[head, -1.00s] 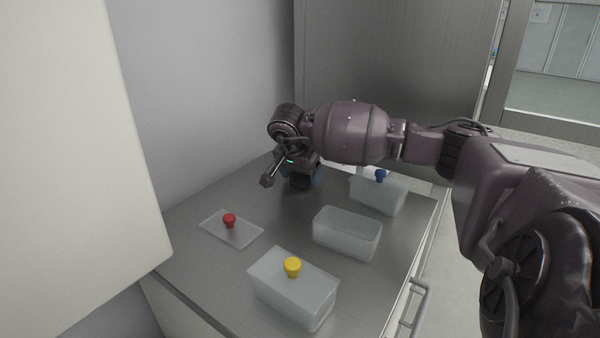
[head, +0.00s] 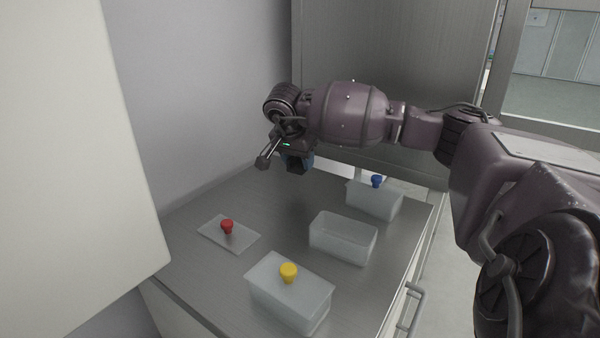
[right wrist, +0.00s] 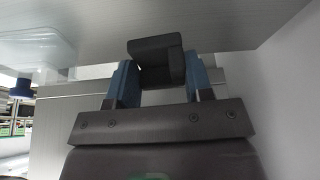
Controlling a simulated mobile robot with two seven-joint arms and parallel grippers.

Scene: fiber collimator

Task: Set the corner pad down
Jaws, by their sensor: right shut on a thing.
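The corner pad (right wrist: 152,62) is a small dark grey, L-shaped block between the two blue fingers of my right gripper (right wrist: 155,82) in the right wrist view. The gripper is shut on it. In the head view my right gripper (head: 299,162) hangs above the back of the steel counter (head: 275,212), and the dark pad (head: 296,168) shows under it, apart from the surface. My arm and wrist partly hide the fingers there. My left gripper is in neither view.
A lid with a red knob (head: 227,226) lies flat at the left. A box with a yellow-knobbed lid (head: 290,290) stands in front, an open clear box (head: 343,240) in the middle, and a box with a blue knob (head: 376,181) at the back right. Walls border the left and back.

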